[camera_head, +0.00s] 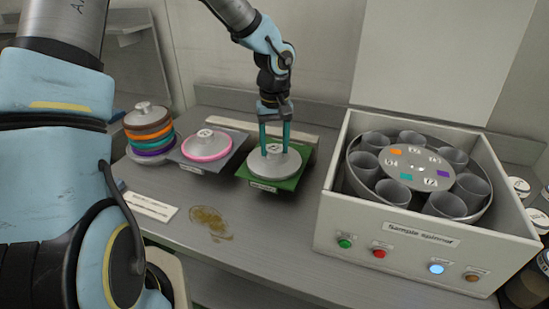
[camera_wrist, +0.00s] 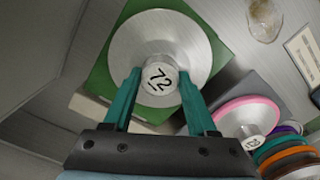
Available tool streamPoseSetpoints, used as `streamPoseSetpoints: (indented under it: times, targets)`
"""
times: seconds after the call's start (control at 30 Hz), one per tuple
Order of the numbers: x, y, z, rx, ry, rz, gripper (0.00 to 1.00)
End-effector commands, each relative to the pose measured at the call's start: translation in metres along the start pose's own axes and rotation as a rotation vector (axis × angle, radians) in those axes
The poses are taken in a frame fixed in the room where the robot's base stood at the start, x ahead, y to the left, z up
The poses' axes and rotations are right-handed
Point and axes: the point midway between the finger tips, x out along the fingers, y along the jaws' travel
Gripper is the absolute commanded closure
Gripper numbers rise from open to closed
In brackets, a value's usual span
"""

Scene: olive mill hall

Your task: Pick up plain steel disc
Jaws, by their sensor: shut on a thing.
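The plain steel disc (camera_head: 288,163) is a grey round plate with a central knob and no coloured rim. It is over a green mat (camera_head: 291,183) on the bench; I cannot tell whether it touches the mat. In the wrist view the disc (camera_wrist: 160,32) shows the marking "7.2" on its knob (camera_wrist: 160,78), with the green mat (camera_wrist: 100,78) behind it. My gripper (camera_head: 275,150) points down at the disc, its teal fingers on both sides of the knob. It is shut on the knob, as the wrist view also shows (camera_wrist: 160,88).
A pink-rimmed disc (camera_head: 207,146) sits on a grey mat to the left. Beyond it stands a stack of coloured discs (camera_head: 149,134). The white sample spinner (camera_head: 400,235) with several cups stands close on the right. A brown stain (camera_head: 210,222) marks the bench front.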

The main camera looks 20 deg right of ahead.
Motion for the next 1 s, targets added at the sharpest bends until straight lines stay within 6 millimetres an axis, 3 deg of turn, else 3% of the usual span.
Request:
streamPoseSetpoints:
  times: [0.27,0.7,1.0]
  targets:
    - [-0.006,0.0,-0.001,-0.001,0.002,0.0,0.62]
    - [-0.083,0.0,-0.001,-0.003,0.004,0.002,0.62]
    - [-0.119,0.001,0.0,0.0,0.001,0.002,0.62]
